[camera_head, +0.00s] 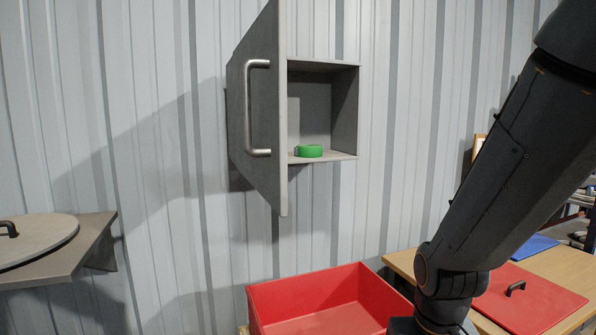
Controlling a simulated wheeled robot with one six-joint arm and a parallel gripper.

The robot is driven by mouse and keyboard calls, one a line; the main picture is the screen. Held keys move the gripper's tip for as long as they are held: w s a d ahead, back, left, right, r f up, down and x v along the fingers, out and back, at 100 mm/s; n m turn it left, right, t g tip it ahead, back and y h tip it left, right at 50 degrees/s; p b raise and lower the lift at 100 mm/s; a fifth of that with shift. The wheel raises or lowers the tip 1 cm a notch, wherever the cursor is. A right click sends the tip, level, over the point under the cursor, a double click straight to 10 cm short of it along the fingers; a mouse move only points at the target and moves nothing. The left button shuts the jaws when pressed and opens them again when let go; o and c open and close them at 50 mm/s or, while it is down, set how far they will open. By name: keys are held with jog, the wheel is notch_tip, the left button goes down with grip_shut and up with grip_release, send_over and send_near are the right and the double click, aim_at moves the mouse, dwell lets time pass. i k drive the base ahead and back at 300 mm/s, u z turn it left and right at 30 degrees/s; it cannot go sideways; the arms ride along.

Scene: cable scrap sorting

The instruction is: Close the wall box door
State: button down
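The wall box (345,110) is a grey open-fronted box fixed to the corrugated wall. Its grey door (268,120) stands wide open, swung out toward the camera and covering the left part of the box. A metal bar handle (250,108) is on the door's left-facing side. A green ring-shaped roll (310,151) lies on the floor of the box. My arm reaches down along the right side of the picture, apart from the door. My gripper is outside the picture, below the bottom edge.
A red open bin (275,303) stands below the box. A wooden table (400,262) at right bears a red lid (545,300) with a black handle and a blue item (533,246). A grey shelf (75,265) with a round lid (40,240) juts out at left. Space before the door looks free.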

aim_at(260, 58)
jog(key=z, duration=0.25)
jog(key=k, duration=0.65)
jog(key=u, duration=1)
